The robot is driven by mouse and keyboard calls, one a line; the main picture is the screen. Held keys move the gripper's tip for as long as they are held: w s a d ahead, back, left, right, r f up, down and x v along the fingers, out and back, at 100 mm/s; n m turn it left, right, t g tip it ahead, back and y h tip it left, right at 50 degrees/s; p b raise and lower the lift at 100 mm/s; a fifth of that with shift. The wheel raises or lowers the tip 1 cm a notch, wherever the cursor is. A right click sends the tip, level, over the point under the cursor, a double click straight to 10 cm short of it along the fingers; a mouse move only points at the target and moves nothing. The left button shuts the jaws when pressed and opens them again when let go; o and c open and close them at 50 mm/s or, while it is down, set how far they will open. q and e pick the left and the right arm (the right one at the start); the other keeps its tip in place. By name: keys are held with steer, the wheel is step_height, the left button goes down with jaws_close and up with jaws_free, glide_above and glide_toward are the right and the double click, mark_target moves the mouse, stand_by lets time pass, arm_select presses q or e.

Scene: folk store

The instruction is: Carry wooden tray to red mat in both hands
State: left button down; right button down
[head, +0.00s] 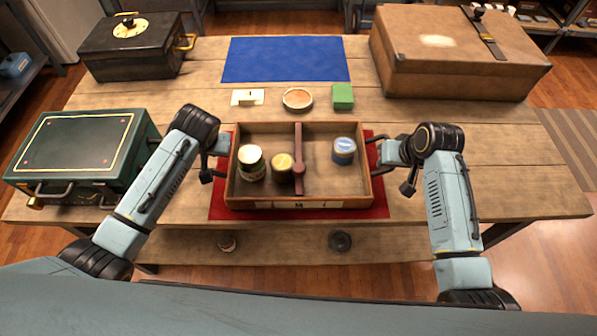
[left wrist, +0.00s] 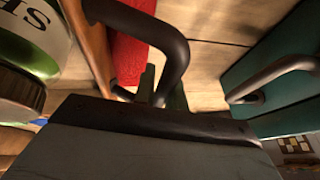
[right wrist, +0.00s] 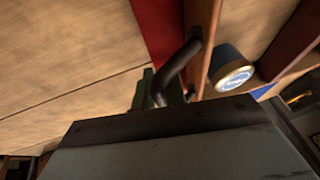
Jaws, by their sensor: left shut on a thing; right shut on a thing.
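The wooden tray (head: 300,203) is over the red mat (head: 222,203) at the table's near middle; red shows along its left, right and front sides. I cannot tell whether its underside touches the mat. It looks level. It holds two jars (head: 251,163) left of its divider (head: 298,160) and a blue-labelled jar (head: 344,150) on the right. My left gripper (head: 212,172) is shut on the tray's left dark handle (left wrist: 172,55). My right gripper (head: 383,168) is shut on the right handle (right wrist: 180,68). The fingertips are partly hidden in the wrist views.
A blue mat (head: 285,60) lies at the back. A white block (head: 247,97), a round dish (head: 297,98) and a green block (head: 343,96) stand behind the tray. A green case (head: 80,150) is at left, a black box (head: 130,48) back left, a brown case (head: 450,55) back right.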

arm_select(q)
steer(key=shift+f, duration=0.2)
arm_select(e)
steer(key=shift+f, duration=0.3)
arm_select(q)
steer(key=c, duration=1.8)
jaws_free()
steer(key=shift+f, duration=0.1)
steer(key=shift+c, duration=0.2)
arm_select(e)
steer(key=c, duration=1.8)
jaws_free()
arm_select(q)
steer(key=o, duration=0.4)
arm_select(e)
steer(key=o, duration=0.3)
steer(key=shift+o, duration=0.2)
steer(key=shift+s+d+r, duration=0.1)
steer(key=shift+s+r, duration=0.1)
steer(key=shift+r, duration=0.3)
arm_select(q)
steer(key=v, duration=1.2)
arm_select(e)
steer(key=v, duration=1.1)
